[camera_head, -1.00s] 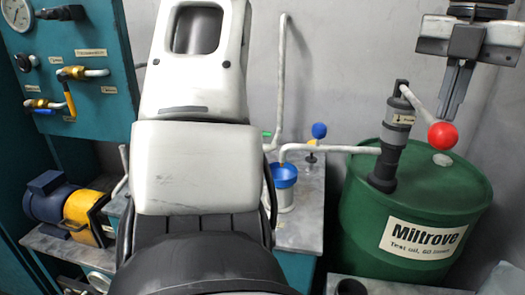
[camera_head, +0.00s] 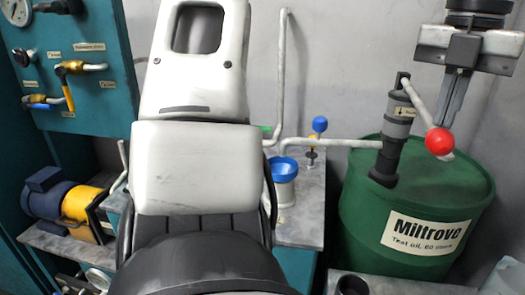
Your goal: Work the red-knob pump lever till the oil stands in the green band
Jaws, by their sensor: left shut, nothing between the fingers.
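The pump (camera_head: 393,135) stands upright on the green oil drum (camera_head: 360,205). Its pale lever (camera_head: 417,102) slopes down to the right from the pump's top and ends in the red knob (camera_head: 439,141). My left gripper (camera_head: 447,122) hangs over the drum with its fingers shut and empty, pointing down. The pump's pipe (camera_head: 340,143) runs left to above a blue funnel (camera_head: 283,168) on a pale vessel. I make out no oil level or green band. My right gripper is not in view.
A teal panel (camera_head: 85,35) with a gauge and yellow valves is at upper left. A blue and yellow motor (camera_head: 60,203) sits below it. A blue knob (camera_head: 319,124) stands behind the funnel. A grey wall closes the back.

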